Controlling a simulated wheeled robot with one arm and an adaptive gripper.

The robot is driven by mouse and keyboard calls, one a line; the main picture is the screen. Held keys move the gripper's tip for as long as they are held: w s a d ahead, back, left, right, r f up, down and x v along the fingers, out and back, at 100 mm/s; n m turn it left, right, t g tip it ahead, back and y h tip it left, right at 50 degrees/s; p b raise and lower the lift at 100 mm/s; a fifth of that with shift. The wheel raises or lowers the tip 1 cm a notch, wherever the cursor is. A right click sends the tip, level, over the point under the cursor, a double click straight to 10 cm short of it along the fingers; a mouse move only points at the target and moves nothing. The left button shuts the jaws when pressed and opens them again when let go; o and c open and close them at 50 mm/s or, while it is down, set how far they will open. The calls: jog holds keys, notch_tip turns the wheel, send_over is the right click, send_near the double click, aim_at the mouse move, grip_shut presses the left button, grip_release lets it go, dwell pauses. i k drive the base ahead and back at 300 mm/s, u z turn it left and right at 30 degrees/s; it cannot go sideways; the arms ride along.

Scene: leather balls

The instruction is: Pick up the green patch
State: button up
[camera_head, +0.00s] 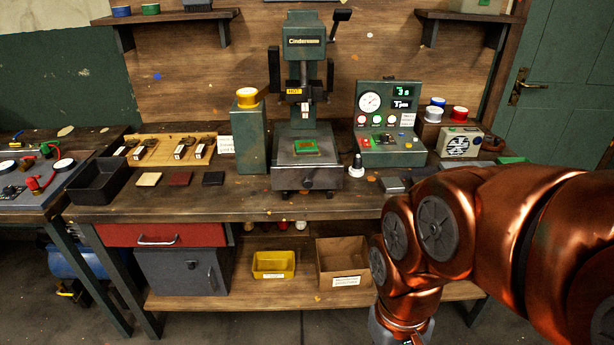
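A small green patch (306,147) lies flat on the metal bed of the dark green press, under the press head. It looks like a green square with a lighter or gold-toned mark on it, too small to make out. My copper arm comes in from the right and bends down in front of the bench's right side. Its end runs out of the bottom of the picture, so my gripper is not visible. The arm is well to the right of the green patch and apart from it.
The press (303,42) stands mid-bench with a lever at upper right. Cream (148,179), dark red (180,178) and black (213,179) patches lie left, beside a black tray (98,184).

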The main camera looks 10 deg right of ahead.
aim_at(302, 147)
jog(key=z, duration=0.85)
jog(key=i, duration=0.9)
jog(key=u, duration=1.85)
